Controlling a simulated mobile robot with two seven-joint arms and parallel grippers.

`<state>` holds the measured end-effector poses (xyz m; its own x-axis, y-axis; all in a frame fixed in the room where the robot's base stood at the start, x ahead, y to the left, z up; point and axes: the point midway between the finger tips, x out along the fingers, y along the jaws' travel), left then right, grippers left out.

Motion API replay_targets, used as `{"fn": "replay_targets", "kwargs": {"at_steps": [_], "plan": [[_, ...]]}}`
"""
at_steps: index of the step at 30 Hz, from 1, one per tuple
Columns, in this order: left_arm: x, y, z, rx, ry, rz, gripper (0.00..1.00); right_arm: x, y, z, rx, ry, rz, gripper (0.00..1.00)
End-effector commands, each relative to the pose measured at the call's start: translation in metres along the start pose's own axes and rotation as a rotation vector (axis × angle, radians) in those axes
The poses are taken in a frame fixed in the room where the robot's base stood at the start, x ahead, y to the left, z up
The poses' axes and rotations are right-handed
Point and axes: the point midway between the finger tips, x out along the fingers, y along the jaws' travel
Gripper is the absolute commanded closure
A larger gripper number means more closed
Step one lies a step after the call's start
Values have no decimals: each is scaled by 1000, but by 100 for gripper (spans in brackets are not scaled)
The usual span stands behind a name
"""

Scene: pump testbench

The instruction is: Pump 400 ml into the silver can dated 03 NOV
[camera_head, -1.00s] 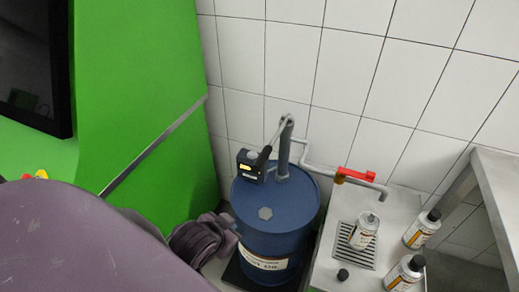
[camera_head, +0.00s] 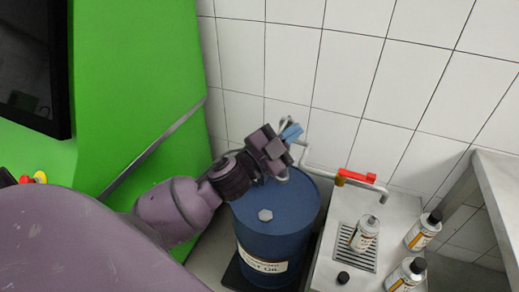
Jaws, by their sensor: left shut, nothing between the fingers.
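A blue oil drum (camera_head: 277,222) stands by the wall with its hand pump (camera_head: 284,176) on top. My left gripper (camera_head: 291,132) is shut and empty at the top of the pump, in front of its handle. I cannot tell whether it touches the handle. The gripper and wrist hide most of the pump and its dark meter box. The outlet pipe runs right past a red valve lever (camera_head: 361,177) to a downturned spout (camera_head: 384,195). An uncapped silver can (camera_head: 364,234) stands upright on the grate below. Two black-capped silver cans (camera_head: 422,231) (camera_head: 405,275) stand to its right. Their dates are too small to read.
A loose black cap (camera_head: 343,277) lies in front of the grate (camera_head: 350,258). A grey metal table (camera_head: 500,180) stands at the right. A green panel (camera_head: 140,90) with a dark screen (camera_head: 35,70) fills the left. White tiled wall is behind.

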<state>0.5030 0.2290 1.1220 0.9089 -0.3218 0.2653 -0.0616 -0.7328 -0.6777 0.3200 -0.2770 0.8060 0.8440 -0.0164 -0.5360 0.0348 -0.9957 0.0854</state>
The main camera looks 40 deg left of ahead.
Motion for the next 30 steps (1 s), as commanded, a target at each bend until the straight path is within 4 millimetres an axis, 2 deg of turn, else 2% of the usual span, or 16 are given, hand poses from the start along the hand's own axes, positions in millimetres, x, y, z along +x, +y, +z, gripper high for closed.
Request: {"fn": "replay_targets", "kwargs": {"at_steps": [3,9,15,23,30], "plan": [[15,2,-20,84,158,72,100,0,0,1,1,-2,0,100],[28,14,-46,228,405,238,100,1,0,-2,0,3,-1,100],[30,28,-56,383,604,457,100,3,-1,-8,-1,16,-2,100],[23,36,-41,591,760,805,100,5,-1,-13,-2,26,-3,100],[13,19,-5,776,774,1170,100,3,-1,-10,-1,20,-2,100]]}}
